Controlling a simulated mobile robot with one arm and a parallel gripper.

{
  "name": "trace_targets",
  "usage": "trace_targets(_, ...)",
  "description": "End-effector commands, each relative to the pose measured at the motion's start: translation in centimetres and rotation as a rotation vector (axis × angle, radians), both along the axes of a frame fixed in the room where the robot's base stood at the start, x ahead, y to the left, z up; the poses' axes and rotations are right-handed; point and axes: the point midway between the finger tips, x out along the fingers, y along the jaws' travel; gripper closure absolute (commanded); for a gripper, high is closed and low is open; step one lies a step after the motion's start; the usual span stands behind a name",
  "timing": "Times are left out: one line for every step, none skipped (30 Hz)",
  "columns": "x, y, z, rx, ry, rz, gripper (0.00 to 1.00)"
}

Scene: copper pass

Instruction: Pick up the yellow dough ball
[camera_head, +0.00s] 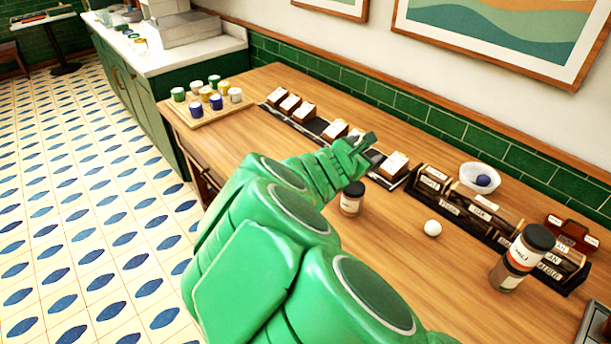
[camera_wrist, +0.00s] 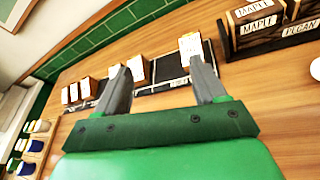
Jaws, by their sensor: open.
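I see no clearly yellow ball. A small cream-white ball (camera_head: 432,228) lies on the wooden table (camera_head: 400,262), right of my gripper in the head view. A dark blue ball (camera_head: 483,180) sits in a white bowl (camera_head: 474,170) farther back. My gripper (camera_head: 362,146) is above the table, close to the row of small boxes and apart from both balls. In the wrist view my gripper (camera_wrist: 157,72) has its two fingers spread, with nothing held between them. A pale round thing (camera_wrist: 315,69) is cut off at the right edge there; I cannot tell which it is.
Small white-labelled boxes (camera_head: 279,97) stand on a dark strip along the table. A dark labelled rack (camera_head: 470,203) stands right of them. A brown jar (camera_head: 351,198) is near my gripper. A tall jar (camera_head: 522,257) stands at right. A tray of cups (camera_head: 184,112) is at far left.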

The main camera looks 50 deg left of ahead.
Motion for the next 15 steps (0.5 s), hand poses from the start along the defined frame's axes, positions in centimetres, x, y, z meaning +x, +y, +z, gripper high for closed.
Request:
trace_targets(-1.9,2.3,-1.8,-0.056,-0.007,0.071,0.30)
trace_targets(-3.0,3.6,-2.8,-0.086,-0.009,0.113,0.30)
trace_targets(-4.5,5.1,-4.2,-0.127,-0.012,0.165,0.30)
trace_targets(-5.5,6.2,-5.2,-0.157,-0.016,0.204,0.30)
trace_targets(-6.6,7.1,-6.0,-0.183,-0.021,0.238,0.30)
trace_targets(-7.9,8.2,-7.1,-0.215,-0.026,0.280,0.30)
trace_targets(-8.8,8.9,-7.9,-0.238,-0.029,0.311,0.30)
trace_targets(-9.7,9.5,-8.6,-0.259,-0.032,0.337,0.30)
trace_targets(-10.7,10.2,-9.5,-0.284,-0.036,0.368,0.30)
trace_targets(-11.3,10.6,-10.1,-0.300,-0.038,0.388,0.30)
trace_targets(-11.9,10.9,-10.6,-0.313,-0.039,0.405,0.30)
trace_targets(-12.6,11.3,-11.2,-0.328,-0.041,0.424,0.30)
trace_targets(-12.9,11.5,-11.5,-0.336,-0.043,0.434,0.30)
trace_targets(-13.2,11.6,-11.7,-0.343,-0.044,0.442,0.30)
trace_targets(-13.4,11.8,-11.9,-0.348,-0.044,0.450,0.30)
